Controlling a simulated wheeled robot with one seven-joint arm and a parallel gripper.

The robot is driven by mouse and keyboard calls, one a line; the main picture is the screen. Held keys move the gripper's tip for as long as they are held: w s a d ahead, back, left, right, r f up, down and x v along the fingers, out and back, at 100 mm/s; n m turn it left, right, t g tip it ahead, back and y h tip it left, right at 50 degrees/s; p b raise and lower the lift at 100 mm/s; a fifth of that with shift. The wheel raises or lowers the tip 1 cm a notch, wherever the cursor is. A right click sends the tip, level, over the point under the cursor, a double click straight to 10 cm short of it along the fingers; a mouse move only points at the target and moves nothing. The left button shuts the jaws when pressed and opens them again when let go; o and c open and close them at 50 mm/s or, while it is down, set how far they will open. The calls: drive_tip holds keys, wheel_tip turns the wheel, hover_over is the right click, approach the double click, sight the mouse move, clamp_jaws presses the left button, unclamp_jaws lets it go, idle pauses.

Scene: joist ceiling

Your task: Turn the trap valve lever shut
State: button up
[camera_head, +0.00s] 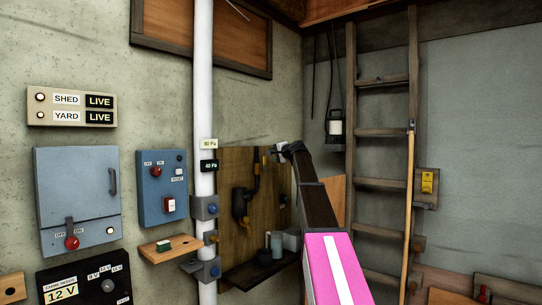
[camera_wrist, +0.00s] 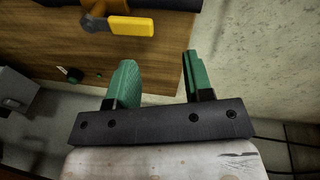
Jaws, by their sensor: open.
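The yellow trap valve lever (camera_wrist: 132,26) shows at the top of the wrist view, fixed to a dark pipe fitting (camera_wrist: 90,18) with an orange part. It lies roughly across that picture. My gripper (camera_wrist: 158,62) is open, its two green fingers apart with nothing between them. The lever is beyond the fingertips and not touching them. In the head view, my gripper (camera_head: 285,152) is small at the end of my arm, in front of the wooden board (camera_head: 224,168). The dark trap (camera_head: 240,204) hangs on that board, with a small yellow part above it.
A dark shelf (camera_head: 258,274) with containers sits below the trap. A ladder (camera_head: 381,131) stands right of my arm. A small dark knob (camera_wrist: 73,74) sits on the board in the wrist view.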

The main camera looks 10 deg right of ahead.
drive_tip(key=s+d, duration=0.4)
drive_tip(key=shift+s, duration=0.25)
idle(0.5)
idle(0.4)
